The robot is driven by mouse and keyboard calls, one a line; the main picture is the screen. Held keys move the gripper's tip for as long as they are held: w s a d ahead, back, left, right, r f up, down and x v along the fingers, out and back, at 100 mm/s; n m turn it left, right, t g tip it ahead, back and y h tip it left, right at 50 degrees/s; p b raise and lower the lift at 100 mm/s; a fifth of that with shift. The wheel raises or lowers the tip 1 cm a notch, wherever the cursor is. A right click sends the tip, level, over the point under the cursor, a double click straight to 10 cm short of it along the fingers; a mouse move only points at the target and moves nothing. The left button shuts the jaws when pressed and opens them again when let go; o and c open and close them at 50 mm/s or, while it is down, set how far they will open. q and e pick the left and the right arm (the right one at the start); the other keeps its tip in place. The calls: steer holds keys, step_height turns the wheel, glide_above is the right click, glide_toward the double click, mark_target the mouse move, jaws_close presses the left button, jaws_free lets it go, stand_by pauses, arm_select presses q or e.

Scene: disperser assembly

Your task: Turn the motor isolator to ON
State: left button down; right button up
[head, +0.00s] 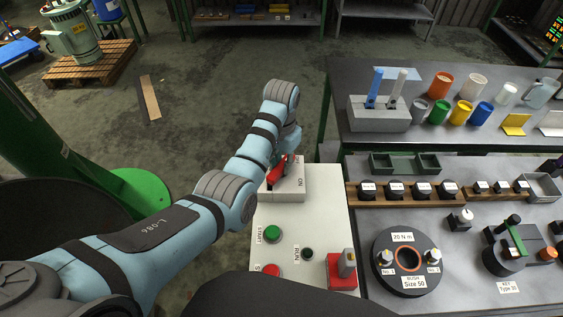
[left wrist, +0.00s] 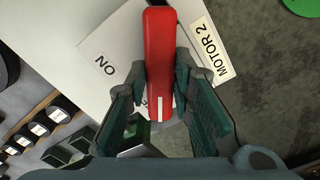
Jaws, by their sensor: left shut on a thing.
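The motor isolator is a pale grey box (head: 290,190) with a red handle (head: 279,172), at the far end of the control panel. My left gripper (head: 287,154) is over the handle, partly hidden by its own arm. In the left wrist view the red handle (left wrist: 160,50) lies between the two fingers of the left gripper (left wrist: 162,75), which is shut on it. A white mark shows on the handle's near end. The ON label (left wrist: 104,65) is left of the handle, and a MOTOR 2 label (left wrist: 211,48) is right. Another label beneath the handle is mostly hidden. My right gripper is out of view.
The panel (head: 315,225) also bears a green START button (head: 272,233), a red button (head: 271,270), a black RUN knob (head: 307,254) and a red block (head: 343,272). A bench with knobs and fixtures stands to the right.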

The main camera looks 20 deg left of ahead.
arm_select(q)
steer(key=m, duration=1.1)
steer(key=shift+r, duration=0.1)
stand_by(0.4)
steer(key=c, duration=1.4)
jaws_free()
